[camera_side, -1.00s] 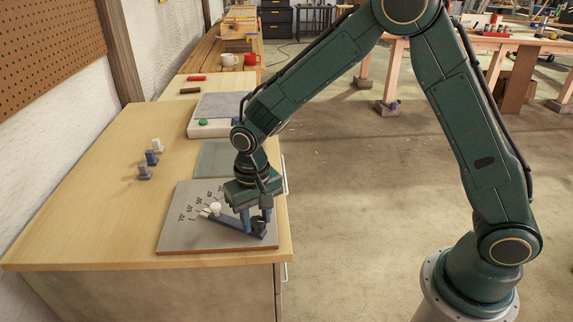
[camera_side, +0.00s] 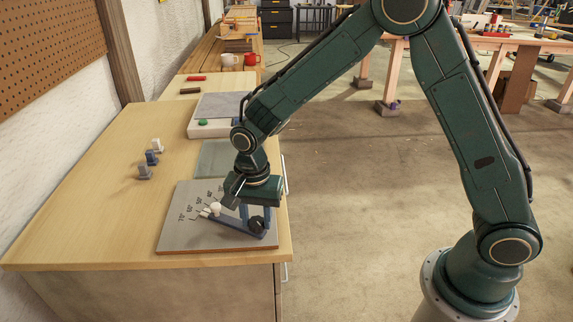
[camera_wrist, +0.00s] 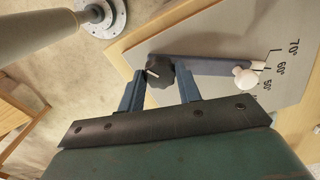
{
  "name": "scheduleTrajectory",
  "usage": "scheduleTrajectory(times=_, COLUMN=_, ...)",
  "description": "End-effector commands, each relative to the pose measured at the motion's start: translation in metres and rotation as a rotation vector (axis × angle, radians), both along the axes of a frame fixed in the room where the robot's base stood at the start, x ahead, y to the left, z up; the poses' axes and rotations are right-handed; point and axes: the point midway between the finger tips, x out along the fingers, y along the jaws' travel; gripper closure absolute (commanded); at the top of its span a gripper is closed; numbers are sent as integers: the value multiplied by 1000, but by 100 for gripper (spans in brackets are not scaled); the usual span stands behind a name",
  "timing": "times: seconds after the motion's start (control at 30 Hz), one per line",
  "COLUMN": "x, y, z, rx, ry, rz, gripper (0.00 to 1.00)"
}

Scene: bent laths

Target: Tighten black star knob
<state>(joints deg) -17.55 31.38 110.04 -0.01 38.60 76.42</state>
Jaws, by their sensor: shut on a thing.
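The black star knob (camera_side: 257,224) sits at the pivot end of a dark blue swing arm (camera_side: 236,221) on a grey angle board (camera_side: 185,235). My gripper (camera_side: 256,215) points down over it and is shut on the knob. In the wrist view the knob (camera_wrist: 158,72) shows between the two blue fingers of my gripper (camera_wrist: 161,85). The arm's other end carries a white knob (camera_side: 215,208), also in the wrist view (camera_wrist: 245,77). Its white tip (camera_wrist: 259,65) lies near the 60° mark. The knob's underside is hidden.
Three small pegs, one white (camera_side: 156,145), one blue (camera_side: 152,158) and one grey (camera_side: 145,172), stand left on the bench (camera_side: 95,215). A device with a green button (camera_side: 203,122) stands behind. The board lies close to the bench's right edge.

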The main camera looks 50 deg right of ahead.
Motion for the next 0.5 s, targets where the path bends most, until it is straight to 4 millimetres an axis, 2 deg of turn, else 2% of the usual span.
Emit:
scheduleTrajectory(times=0.47, x=1, y=0, z=1, rx=0, ry=-2, rz=-21, gripper=89)
scheduleTrajectory(times=0.5, x=1, y=0, z=1, rx=0, ry=-2, rz=-21, gripper=62)
